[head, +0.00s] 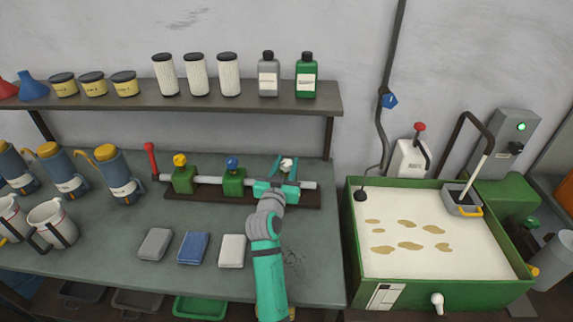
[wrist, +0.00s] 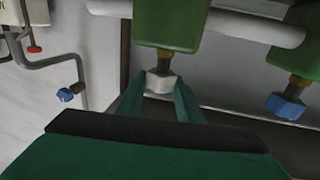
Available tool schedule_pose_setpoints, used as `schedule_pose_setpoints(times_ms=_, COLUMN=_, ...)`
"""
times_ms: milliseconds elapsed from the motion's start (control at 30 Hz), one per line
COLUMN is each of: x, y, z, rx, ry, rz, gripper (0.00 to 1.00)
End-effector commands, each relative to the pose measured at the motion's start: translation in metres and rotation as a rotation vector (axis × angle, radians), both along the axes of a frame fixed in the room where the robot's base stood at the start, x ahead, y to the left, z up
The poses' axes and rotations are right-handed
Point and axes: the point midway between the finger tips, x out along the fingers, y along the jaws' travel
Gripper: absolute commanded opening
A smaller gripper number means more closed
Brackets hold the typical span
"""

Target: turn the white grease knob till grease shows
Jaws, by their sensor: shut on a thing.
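The white grease knob (head: 288,163) sits on a green block on the pipe assembly at the back of the bench. In the wrist view the white knob (wrist: 160,83) is a faceted piece on a brass stem below a green block (wrist: 172,25). My teal gripper (head: 286,168) reaches over the bench to it. In the wrist view my gripper (wrist: 160,92) has one finger on each side of the knob and is shut on it. No grease shows around the knob; part of its lower side is hidden by my gripper.
Beside it are a blue knob (head: 232,162) and a yellow knob (head: 180,160) on green blocks, and a red lever (head: 151,160). Three folded cloths (head: 193,248) lie in front. A shelf (head: 200,100) with filters and bottles hangs above. A green tank (head: 410,290) stands at right.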

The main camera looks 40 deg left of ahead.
Motion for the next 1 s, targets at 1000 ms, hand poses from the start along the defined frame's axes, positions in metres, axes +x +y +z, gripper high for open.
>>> schedule_pose_setpoints(times_ms=1000, x=0.0039, y=-0.0050, z=0.0002, rx=-0.001, ry=0.000, rz=0.458, gripper=0.10)
